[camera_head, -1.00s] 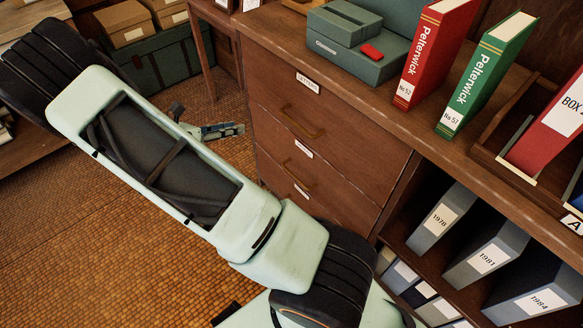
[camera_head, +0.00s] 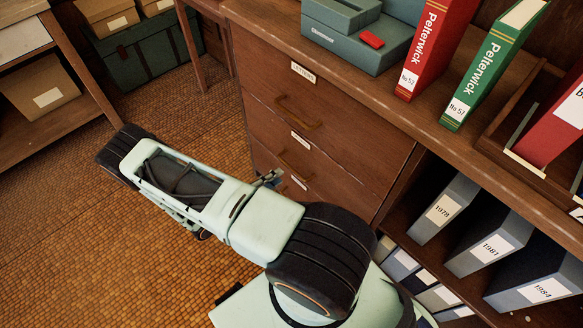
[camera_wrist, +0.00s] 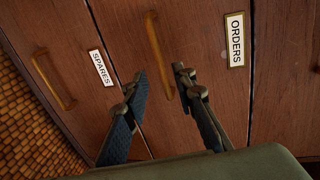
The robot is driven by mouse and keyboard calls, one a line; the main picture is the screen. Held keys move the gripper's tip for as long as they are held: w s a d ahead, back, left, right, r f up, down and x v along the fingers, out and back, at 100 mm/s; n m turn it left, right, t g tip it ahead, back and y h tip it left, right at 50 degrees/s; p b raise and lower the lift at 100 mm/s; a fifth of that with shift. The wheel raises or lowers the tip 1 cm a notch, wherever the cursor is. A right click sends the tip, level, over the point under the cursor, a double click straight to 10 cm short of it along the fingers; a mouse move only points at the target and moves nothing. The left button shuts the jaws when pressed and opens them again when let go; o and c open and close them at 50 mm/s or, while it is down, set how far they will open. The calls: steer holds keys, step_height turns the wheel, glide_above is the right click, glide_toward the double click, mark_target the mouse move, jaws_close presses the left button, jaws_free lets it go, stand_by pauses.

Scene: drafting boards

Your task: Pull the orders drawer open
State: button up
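The orders drawer (camera_wrist: 205,100) is the brown wooden drawer whose white ORDERS label (camera_wrist: 235,40) shows in the wrist view. Its brass bar handle (camera_wrist: 155,45) runs nearly upright in that view. In the head view it is the middle drawer (camera_head: 345,165), shut, with its handle (camera_head: 293,164) partly visible. My gripper (camera_wrist: 160,75) is open, a finger on either side of the handle's lower end as seen in the wrist view. I cannot tell whether the fingers touch it. In the head view my gripper (camera_head: 268,178) is by the drawer front, mostly hidden by my arm.
The LETTERS drawer (camera_head: 350,125) is above and the SPARES drawer (camera_wrist: 75,60) below, both shut. A green box (camera_head: 355,45) and upright binders (camera_head: 420,50) stand on the top. Grey files (camera_head: 443,210) fill the shelf at right. The tiled floor (camera_head: 60,240) at left is clear.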

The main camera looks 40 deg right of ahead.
mark_target(291, 167)
steer(key=x, duration=0.7)
steer(key=shift+d+f, duration=0.1)
steer(key=shift+d, duration=0.3)
steer(key=shift+c, duration=0.2)
jaws_close()
